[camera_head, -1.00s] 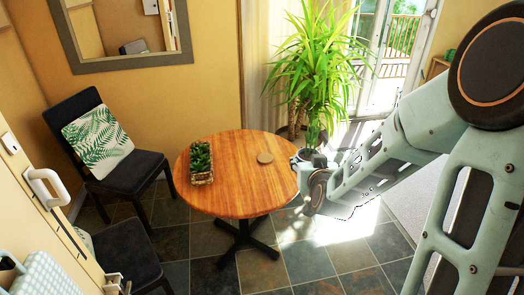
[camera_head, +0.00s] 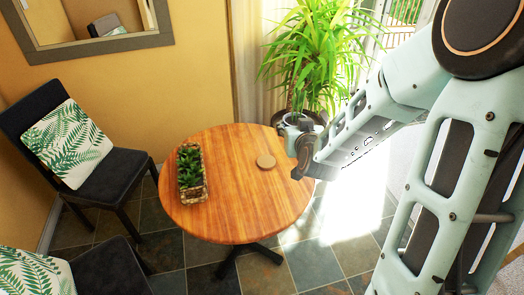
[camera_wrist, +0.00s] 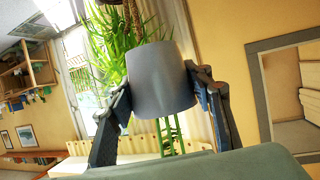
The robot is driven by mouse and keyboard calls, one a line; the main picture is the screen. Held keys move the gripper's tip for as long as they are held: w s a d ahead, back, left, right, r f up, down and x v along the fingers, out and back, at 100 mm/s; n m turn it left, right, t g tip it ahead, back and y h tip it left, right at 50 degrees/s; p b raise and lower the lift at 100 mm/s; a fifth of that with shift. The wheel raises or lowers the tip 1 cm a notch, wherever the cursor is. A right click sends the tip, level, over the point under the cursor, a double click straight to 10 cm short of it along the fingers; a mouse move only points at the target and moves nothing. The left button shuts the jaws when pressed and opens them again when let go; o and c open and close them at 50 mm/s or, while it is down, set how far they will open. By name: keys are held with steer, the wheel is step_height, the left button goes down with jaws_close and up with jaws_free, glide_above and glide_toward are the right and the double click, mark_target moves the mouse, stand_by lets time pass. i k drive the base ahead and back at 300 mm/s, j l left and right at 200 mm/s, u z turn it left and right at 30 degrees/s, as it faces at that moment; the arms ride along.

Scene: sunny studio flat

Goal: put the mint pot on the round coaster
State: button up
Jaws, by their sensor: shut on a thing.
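My gripper (camera_wrist: 163,98) is shut on a grey pot (camera_wrist: 161,80), with one dark finger on each side of it. The wrist view looks upside down, and thin green stems (camera_wrist: 172,133) show past the pot's wide end. In the head view my gripper (camera_head: 300,142) is beyond the table's right far edge, and the pot there is small and partly hidden. The round coaster (camera_head: 266,161) is a flat tan disc on the right far part of the round wooden table (camera_head: 240,205). It is bare, and the gripper is apart from it, to its right.
A rectangular planter of green succulents (camera_head: 191,173) stands on the table's left side. A tall leafy plant (camera_head: 318,60) stands behind the gripper. Dark chairs with leaf-print cushions (camera_head: 68,143) are on the left. The table's middle and front are clear.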

mark_target(266, 160)
steer(key=i+j, duration=0.15)
steer(key=i, duration=0.35)
steer(key=i+j, duration=0.15)
steer(key=i, duration=0.35)
